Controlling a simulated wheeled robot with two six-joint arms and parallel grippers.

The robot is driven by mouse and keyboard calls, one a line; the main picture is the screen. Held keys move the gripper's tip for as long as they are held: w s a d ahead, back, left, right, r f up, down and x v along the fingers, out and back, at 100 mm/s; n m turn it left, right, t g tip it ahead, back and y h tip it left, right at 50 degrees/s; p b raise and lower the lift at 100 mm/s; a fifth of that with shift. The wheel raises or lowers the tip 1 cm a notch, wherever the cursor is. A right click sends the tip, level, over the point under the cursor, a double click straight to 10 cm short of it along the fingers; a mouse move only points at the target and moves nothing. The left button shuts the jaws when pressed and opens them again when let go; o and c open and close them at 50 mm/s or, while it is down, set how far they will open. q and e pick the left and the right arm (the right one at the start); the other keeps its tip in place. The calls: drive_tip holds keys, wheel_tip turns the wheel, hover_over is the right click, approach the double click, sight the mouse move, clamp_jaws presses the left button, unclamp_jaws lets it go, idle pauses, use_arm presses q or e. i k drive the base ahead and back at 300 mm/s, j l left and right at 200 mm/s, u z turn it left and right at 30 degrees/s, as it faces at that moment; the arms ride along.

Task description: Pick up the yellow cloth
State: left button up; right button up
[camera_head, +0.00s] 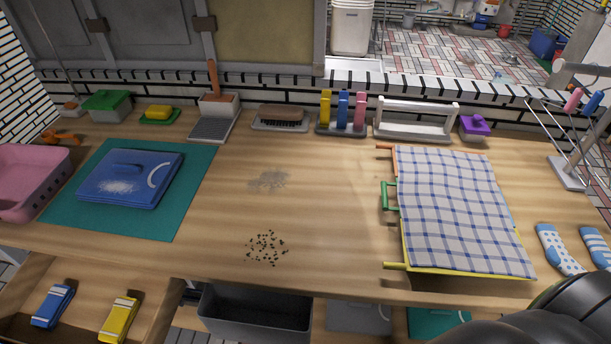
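A yellow folded cloth with a pale stripe (119,319) lies in the open wooden drawer at the lower left. A similar blue folded cloth (52,306) lies to its left in the same drawer, apart from it. My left gripper is not in view. A black rounded part at the bottom right corner looks like my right arm, but no gripper fingers show there. Nothing touches the yellow cloth.
The open drawer (84,273) sits below the table's front edge. A dark grey bin (255,318) is right of it. On the table (330,215) are a blue case (130,178) on a teal mat (185,205), dark crumbs (266,247) and a checked cloth (460,215).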

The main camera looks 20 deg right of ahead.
sight(115, 330)
drive_tip(key=u, duration=1)
